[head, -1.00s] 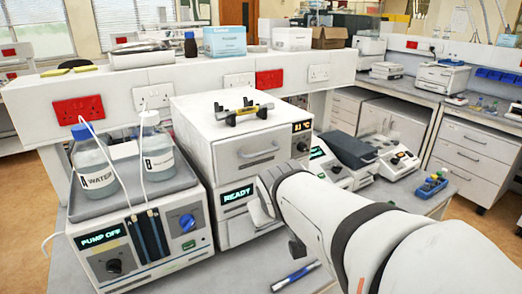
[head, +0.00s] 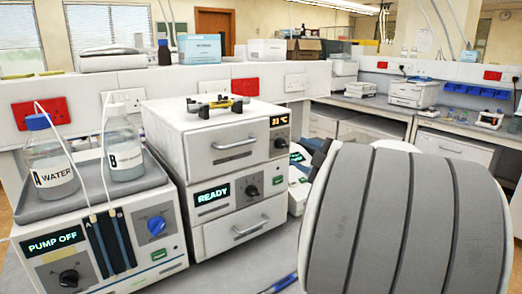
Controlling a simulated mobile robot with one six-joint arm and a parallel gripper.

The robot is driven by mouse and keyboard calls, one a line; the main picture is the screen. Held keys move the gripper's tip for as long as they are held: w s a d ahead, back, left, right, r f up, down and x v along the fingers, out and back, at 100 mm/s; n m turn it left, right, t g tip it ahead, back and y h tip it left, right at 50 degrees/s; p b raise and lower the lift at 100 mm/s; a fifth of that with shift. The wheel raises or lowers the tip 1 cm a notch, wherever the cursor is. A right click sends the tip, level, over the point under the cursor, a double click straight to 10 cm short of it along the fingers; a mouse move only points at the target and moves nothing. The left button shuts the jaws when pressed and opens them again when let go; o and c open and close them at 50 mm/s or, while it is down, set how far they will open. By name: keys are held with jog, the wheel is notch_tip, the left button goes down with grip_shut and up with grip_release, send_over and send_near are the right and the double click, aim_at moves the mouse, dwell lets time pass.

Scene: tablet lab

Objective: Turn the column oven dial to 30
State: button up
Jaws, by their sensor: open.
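The column oven (head: 205,152) appears to be the top white unit of the stack in the middle of the head view. It has a drawer handle and a small orange temperature display (head: 280,121), whose figures are too small to read surely. Its dark round dial (head: 280,142) is just below the display; I cannot read its setting. My large grey ribbed arm link fills the lower right, to the right of the stack and apart from the dial in the picture. My gripper's fingers cannot be made out; they are hidden behind or beyond the arm.
Below is a unit with a READY display (head: 213,194) and its own dark knob (head: 252,191). Left stands a pump (head: 120,262) with two bottles on top and a blue knob. A black and yellow item (head: 221,105) lies on the oven. A blue pen-like item (head: 280,283) lies in front.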

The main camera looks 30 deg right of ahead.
aim_at(284, 145)
jog(key=w, duration=0.4)
jog(key=w+a, duration=0.1)
jog(key=w, duration=0.2)
jog(key=shift+p, duration=0.3)
jog(key=shift+c, duration=0.6)
